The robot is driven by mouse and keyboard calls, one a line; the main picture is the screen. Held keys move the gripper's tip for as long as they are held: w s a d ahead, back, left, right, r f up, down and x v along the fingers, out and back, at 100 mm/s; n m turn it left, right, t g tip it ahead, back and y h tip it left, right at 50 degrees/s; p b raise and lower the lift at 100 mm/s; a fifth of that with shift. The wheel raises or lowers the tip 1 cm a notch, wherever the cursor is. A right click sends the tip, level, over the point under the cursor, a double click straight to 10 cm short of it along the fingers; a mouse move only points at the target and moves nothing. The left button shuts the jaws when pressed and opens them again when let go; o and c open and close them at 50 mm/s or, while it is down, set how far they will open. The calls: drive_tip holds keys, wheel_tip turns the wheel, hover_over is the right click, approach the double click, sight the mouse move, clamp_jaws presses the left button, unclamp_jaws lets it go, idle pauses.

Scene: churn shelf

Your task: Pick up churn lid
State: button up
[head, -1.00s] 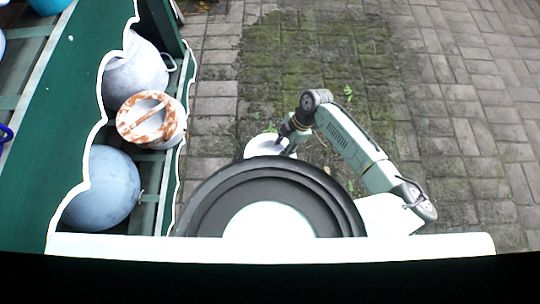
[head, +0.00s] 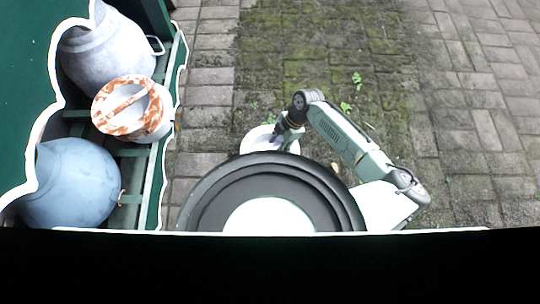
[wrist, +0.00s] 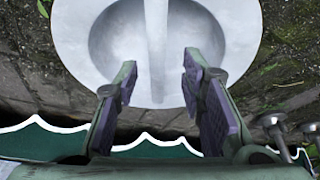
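A pale grey-white round churn lid (wrist: 210,70), dished and with a straight bar across it, fills the upper part of the wrist view. In the head view the white lid (head: 256,141) shows behind my dark base, partly hidden by my gripper (head: 284,138). My gripper (wrist: 160,68) is open. Its two purple-padded fingers stand either side of the lower end of the bar, with a gap on both sides. I cannot tell how far the fingertips are above the bar, or what the lid rests on.
A green shelf (head: 127,218) with a white scalloped edge stands at left. It holds a grey churn (head: 105,45), a rust-and-white lidded churn (head: 150,112) and a blue-grey churn (head: 75,185). Mossy brick paving (head: 440,120) is clear to the right.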

drive_tip(key=x, duration=0.2)
drive_tip(key=b+x, duration=0.1)
drive_tip(key=x, duration=0.2)
drive_tip(key=shift+a, duration=0.35)
drive_tip(key=shift+r, duration=0.1)
drive_tip(key=shift+c, duration=0.2)
clamp_jaws()
drive_tip(key=shift+w, duration=0.1)
